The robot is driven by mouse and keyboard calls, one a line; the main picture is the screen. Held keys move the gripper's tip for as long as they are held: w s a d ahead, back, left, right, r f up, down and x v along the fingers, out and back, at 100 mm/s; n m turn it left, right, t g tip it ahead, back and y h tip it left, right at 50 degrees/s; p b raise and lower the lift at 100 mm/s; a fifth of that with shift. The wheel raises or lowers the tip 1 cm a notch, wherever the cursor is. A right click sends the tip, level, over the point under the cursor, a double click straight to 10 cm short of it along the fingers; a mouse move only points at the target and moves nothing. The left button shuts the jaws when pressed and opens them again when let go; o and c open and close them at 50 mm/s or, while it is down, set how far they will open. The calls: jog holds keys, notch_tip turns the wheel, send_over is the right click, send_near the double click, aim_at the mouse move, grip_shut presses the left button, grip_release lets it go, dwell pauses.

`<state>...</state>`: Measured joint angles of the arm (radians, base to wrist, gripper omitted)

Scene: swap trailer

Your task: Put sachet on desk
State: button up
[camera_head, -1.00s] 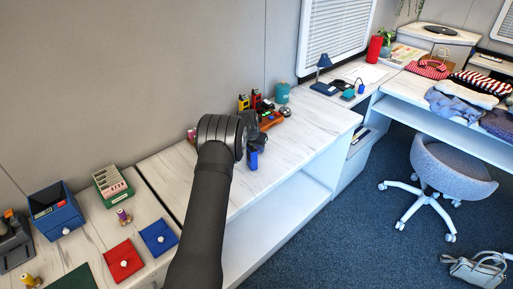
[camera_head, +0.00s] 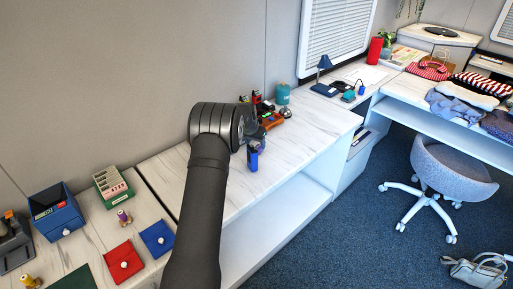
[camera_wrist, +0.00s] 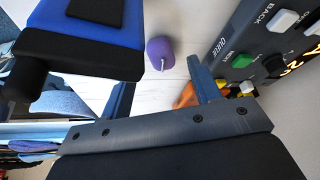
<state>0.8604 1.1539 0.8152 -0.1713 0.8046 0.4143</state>
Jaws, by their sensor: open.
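In the wrist view my gripper (camera_wrist: 162,88) is open, its two blue fingers wide apart with nothing held between them. A small rounded purple object (camera_wrist: 160,50) with a thin pale loop lies on the pale surface just beyond the fingertips. It may be the sachet, but I cannot tell for sure. In the head view my arm hides most of my gripper and whatever lies under it. The white marble-look desk (camera_head: 300,140) runs along the wall below my arm.
A dark device with buttons (camera_wrist: 255,50) is close on the right in the wrist view, and a blue-and-black object (camera_wrist: 92,38) on the left. An orange object (camera_head: 272,121) and teal canister (camera_head: 283,93) stand on the desk.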

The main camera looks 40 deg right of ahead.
jog(key=w+v, duration=0.1)
jog(key=v, duration=0.5)
jog(key=shift+s+r, duration=0.2)
jog(key=shift+s, duration=0.3)
jog(key=shift+o, duration=0.5)
jog(key=shift+a+r, duration=0.15)
jog(key=shift+a, duration=0.05)
jog(key=w+a+v, duration=0.1)
jog(key=v, duration=0.4)
send_near(258, 148)
jog(key=f, duration=0.4)
jog(key=shift+w+d+f, duration=0.15)
jog(key=shift+w+d, duration=0.05)
jog(key=shift+w, duration=0.15)
jog(key=shift+d+x, duration=0.2)
jog(key=shift+x, duration=0.75)
jog(key=shift+d+x, duration=0.25)
jog(key=shift+x, duration=0.75)
jog(key=shift+w+d+f, duration=0.1)
jog(key=shift+d+f, duration=0.15)
jog(key=shift+f, duration=0.2)
